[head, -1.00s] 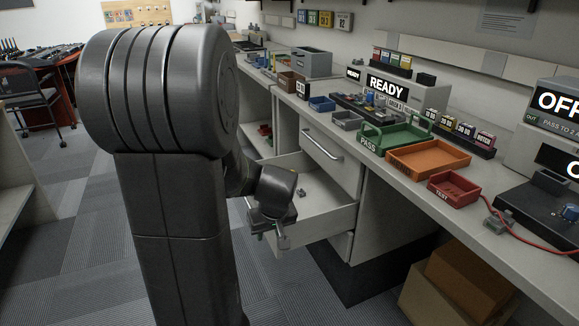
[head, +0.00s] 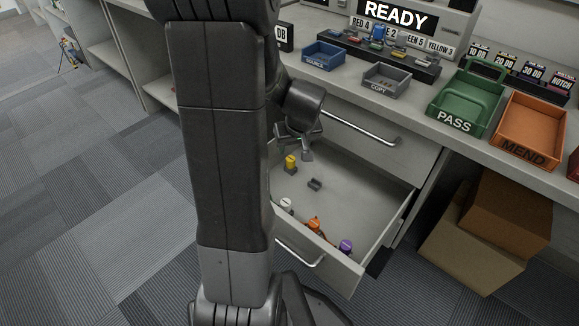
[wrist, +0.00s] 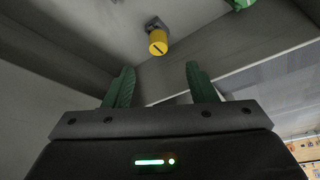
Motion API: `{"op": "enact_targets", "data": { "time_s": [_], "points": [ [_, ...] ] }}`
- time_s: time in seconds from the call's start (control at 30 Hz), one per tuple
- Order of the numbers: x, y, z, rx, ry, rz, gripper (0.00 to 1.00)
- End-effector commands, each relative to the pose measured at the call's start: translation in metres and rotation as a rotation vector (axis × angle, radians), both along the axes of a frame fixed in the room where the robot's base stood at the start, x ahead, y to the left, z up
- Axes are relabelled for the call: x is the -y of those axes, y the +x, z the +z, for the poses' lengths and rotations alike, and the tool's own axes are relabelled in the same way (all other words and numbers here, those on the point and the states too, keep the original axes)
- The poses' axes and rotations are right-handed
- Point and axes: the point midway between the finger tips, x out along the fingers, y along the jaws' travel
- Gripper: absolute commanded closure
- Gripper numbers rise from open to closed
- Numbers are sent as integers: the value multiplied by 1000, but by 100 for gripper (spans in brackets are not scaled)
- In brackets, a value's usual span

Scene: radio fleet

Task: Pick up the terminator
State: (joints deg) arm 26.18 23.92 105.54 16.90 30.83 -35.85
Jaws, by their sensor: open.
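The open drawer (head: 385,205) holds several small capped pieces: a yellow-capped one (head: 291,163), a white-capped one (head: 286,205), an orange one (head: 314,225) and a purple one (head: 346,246). A small dark grey piece (head: 314,184) lies near the drawer's middle. I cannot tell which of these is the terminator. My gripper (head: 300,148) is open above the back left of the drawer, close to the yellow-capped piece. In the wrist view, the yellow-capped piece (wrist: 158,42) shows beyond my open gripper (wrist: 158,78), with nothing between the fingers. A green piece (wrist: 241,4) is cut off at the top edge.
On the counter above stand a blue SOURCE tray (head: 323,56), a grey COPY tray (head: 386,82), a green PASS tray (head: 463,105) and an orange MEND tray (head: 531,130). Cardboard boxes (head: 490,225) stand under the counter at right.

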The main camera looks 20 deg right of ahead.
Motion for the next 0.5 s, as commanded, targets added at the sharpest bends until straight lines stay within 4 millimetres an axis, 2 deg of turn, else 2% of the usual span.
{"op": "enact_targets", "data": {
  "time_s": [0.03, 0.13, 0.5],
  "points": [
    [0, 4, -15, -2, 1, 0, 49],
    [1, 11, -30, -1, 0, 1, 49],
    [3, 21, -55, 0, -1, 0, 49]
  ]
}}
